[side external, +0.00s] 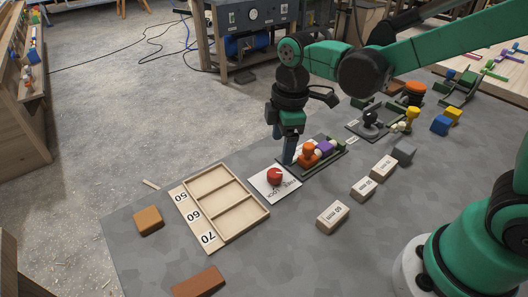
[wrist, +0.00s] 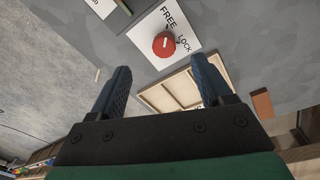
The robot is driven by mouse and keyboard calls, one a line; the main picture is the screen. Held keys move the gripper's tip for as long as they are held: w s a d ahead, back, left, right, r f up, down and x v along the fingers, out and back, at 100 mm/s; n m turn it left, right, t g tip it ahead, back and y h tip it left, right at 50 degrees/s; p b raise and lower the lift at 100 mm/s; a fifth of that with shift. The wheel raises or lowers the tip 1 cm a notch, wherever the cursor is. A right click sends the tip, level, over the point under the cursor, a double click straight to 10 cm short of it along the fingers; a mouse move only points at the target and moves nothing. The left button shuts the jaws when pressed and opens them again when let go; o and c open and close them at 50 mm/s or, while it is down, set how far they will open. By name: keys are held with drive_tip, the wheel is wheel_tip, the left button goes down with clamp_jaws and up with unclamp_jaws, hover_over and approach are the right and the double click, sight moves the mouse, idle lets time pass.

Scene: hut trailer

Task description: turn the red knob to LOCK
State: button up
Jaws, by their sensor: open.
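The red knob (side external: 274,176) is a round dial on a white plate (side external: 262,187) marked FREE and LOCK, on the grey table. In the wrist view the knob (wrist: 164,44) shows a white pointer line on its face, and the plate carries the words FREE and LOCK (wrist: 183,42). I cannot tell exactly which word the line points to. My gripper (side external: 288,158) is above the table just behind and to the right of the knob, apart from it. In the wrist view its two dark fingers (wrist: 160,88) are spread with nothing between them.
A wooden tray (side external: 222,203) marked 50, 60, 70 lies left of the plate. A dark rack (side external: 325,160) with orange and purple pieces stands close to my gripper. Wooden blocks marked in mm (side external: 333,217) lie to the right. The front table area is mostly clear.

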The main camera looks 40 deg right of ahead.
sight(275, 172)
drive_tip(key=shift+w+a+f+n+g, duration=0.2)
drive_tip(key=shift+a+f+n+g, duration=0.05)
drive_tip(key=shift+f+n, duration=0.3)
drive_tip(key=shift+w+a+f+n+g, duration=0.15)
drive_tip(key=shift+a+f+n+g, duration=0.1)
drive_tip(key=shift+f+n, duration=0.3)
drive_tip(key=shift+f, duration=2.7)
clamp_jaws()
